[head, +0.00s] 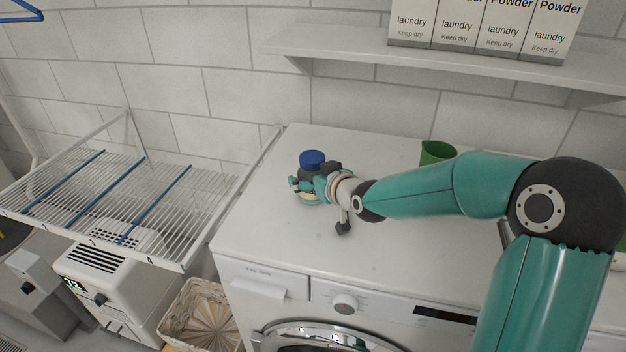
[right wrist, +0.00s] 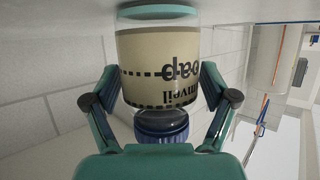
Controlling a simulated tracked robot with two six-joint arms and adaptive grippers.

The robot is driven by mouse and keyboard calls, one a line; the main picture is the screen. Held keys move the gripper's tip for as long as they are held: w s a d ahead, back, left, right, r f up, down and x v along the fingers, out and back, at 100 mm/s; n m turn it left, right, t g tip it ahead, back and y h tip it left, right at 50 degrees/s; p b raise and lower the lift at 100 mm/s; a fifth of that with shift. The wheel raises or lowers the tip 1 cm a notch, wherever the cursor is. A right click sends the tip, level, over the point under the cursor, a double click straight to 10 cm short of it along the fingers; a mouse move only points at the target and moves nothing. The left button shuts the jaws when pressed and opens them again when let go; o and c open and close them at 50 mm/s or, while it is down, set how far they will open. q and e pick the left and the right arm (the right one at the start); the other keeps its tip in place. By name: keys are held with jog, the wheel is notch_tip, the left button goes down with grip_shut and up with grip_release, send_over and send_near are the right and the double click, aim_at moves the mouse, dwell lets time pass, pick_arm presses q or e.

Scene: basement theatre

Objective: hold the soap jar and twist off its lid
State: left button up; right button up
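The soap jar (head: 311,198) stands upright on the washing machine top, with its blue lid (head: 312,158) on. In the right wrist view the jar (right wrist: 158,58) appears upside down, with a cream label and black lettering, and the ribbed dark blue lid (right wrist: 162,124) below it. My right gripper (head: 308,185) is at the jar's body, under the lid. Part of the jar is hidden by the gripper in the head view. My left gripper is not in view.
The white washing machine top (head: 275,225) is largely clear. A green cup (head: 437,152) stands at the back, behind my right arm. A shelf (head: 350,48) with several laundry powder boxes (head: 455,28) hangs above. A wire rack (head: 120,200) is at the left, with a basket (head: 200,315) below.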

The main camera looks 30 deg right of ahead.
aim_at(312, 156)
jog(key=c, duration=0.8)
jog(key=shift+o, duration=0.2)
jog(key=shift+r, duration=0.15)
jog(key=shift+r, duration=0.55)
notch_tip(312, 156, up, 7)
jog(key=shift+r+p, duration=0.1)
jog(key=shift+p, duration=0.8)
notch_tip(312, 156, up, 11)
jog(key=p, duration=0.9)
jog(key=shift+r, duration=0.2)
